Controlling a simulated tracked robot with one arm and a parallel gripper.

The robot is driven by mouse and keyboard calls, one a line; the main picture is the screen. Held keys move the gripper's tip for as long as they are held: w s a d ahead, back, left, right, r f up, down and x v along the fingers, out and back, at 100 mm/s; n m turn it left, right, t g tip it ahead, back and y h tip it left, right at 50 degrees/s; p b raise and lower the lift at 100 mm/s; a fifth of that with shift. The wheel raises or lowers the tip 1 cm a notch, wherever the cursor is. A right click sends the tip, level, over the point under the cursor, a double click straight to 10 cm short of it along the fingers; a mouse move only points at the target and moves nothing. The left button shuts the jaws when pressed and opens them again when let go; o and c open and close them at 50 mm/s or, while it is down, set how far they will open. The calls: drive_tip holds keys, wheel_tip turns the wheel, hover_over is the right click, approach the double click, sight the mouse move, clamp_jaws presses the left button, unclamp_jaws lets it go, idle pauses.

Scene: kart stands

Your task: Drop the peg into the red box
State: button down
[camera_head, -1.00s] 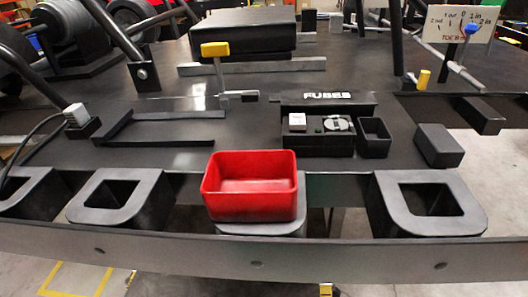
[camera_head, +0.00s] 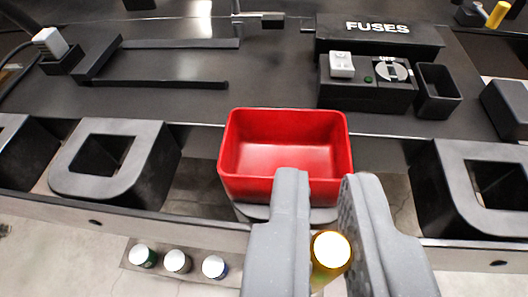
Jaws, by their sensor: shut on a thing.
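The red box (camera_head: 285,187) is an open-topped, empty-looking tray near the middle of the view, sitting on a grey holder at the front edge of the stand. My gripper (camera_head: 322,185) comes up from the bottom, with its two grey fingers overlapping the box's front wall in the picture. It is shut on the peg (camera_head: 330,252), a yellow-amber cylinder with a pale round end facing me. The peg shows on the near side of the box, not inside it.
A fuse panel (camera_head: 366,92) and a small black open bin (camera_head: 437,88) lie behind and right. Empty grey holders flank the box on the left (camera_head: 110,185) and right (camera_head: 462,222). Several capped cylinders (camera_head: 177,261) are low at left.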

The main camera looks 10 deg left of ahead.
drive_tip(key=b, duration=0.9)
hover_over(314, 112)
drive_tip(key=s, duration=0.4)
drive_tip(key=shift+w+a+f+b, duration=0.1)
drive_tip(key=shift+w+f+b, duration=0.1)
drive_tip(key=shift+f+b, duration=0.85)
drive_tip(key=shift+w+a+f+b, duration=0.15)
drive_tip(key=shift+f+b, duration=0.2)
drive_tip(key=shift+f, duration=1.3)
drive_tip(key=c, duration=1.4)
unclamp_jaws()
drive_tip(key=shift+c, duration=0.2)
